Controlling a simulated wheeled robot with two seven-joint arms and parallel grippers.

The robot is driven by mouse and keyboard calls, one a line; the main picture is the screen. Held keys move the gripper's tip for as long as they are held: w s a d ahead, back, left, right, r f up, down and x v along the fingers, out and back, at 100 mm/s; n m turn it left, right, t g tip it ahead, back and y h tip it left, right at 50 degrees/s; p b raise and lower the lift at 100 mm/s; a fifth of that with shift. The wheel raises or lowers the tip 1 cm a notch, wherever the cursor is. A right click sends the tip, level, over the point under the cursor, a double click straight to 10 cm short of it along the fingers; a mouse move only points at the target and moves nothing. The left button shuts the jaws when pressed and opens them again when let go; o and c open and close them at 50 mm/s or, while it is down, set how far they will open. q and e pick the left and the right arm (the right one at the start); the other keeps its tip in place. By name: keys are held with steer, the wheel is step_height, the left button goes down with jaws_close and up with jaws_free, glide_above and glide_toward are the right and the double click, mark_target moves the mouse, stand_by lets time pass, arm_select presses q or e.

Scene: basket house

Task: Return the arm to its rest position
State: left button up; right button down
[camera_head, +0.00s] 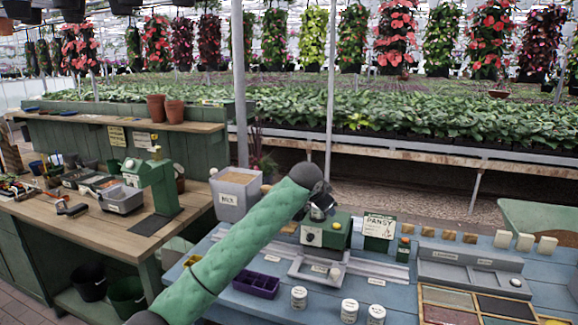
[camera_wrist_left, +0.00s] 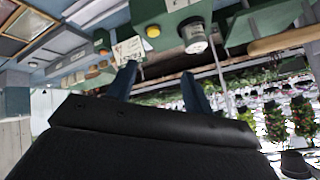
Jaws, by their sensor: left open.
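My left arm, in a green sleeve, reaches from the bottom left of the head view up over the blue bench (camera_head: 400,290). My left gripper (camera_head: 322,211) is at its end, small and partly hidden by the wrist, in front of or above the small green machine (camera_head: 338,234). In the left wrist view, the gripper (camera_wrist_left: 158,82) shows two dark fingers spread apart, with nothing between them. That view is upside down, with the green machine (camera_wrist_left: 172,18) beyond the fingers. My right gripper is in neither view.
A "PANSY" sign (camera_head: 379,225) stands right of the green machine. A grey tub (camera_head: 236,190) is behind my arm. A purple tray (camera_head: 256,284) and white jars (camera_head: 349,310) are on the bench. A wooden workbench (camera_head: 100,225) with a green press (camera_head: 153,180) stands at left.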

arm_select(q)
steer(key=s+a+f+n+y, duration=0.1)
steer(key=s+a+f+n, duration=0.2)
steer(key=s+a+f, duration=0.6)
steer(key=s+a+f+n+y, duration=0.1)
steer(key=s+a+f+n, duration=0.1)
steer(key=s+a+f, duration=0.75)
steer(key=s+a+f+n+y, duration=0.1)
steer(key=s+a+f+n, duration=0.3)
steer(key=f, duration=0.9)
steer(key=s+a+f+g, duration=0.1)
steer(key=s+f+g, duration=0.1)
steer(key=s+f, duration=0.6)
steer(key=s+a+f+g, duration=0.1)
steer(key=s+f, duration=0.7)
steer(key=s, duration=0.8)
steer(key=s+a+f+g, duration=0.2)
steer(key=s+f, duration=0.6)
steer(key=s, duration=0.5)
steer(key=shift+f+g, duration=0.3)
steer(key=shift+g, duration=0.5)
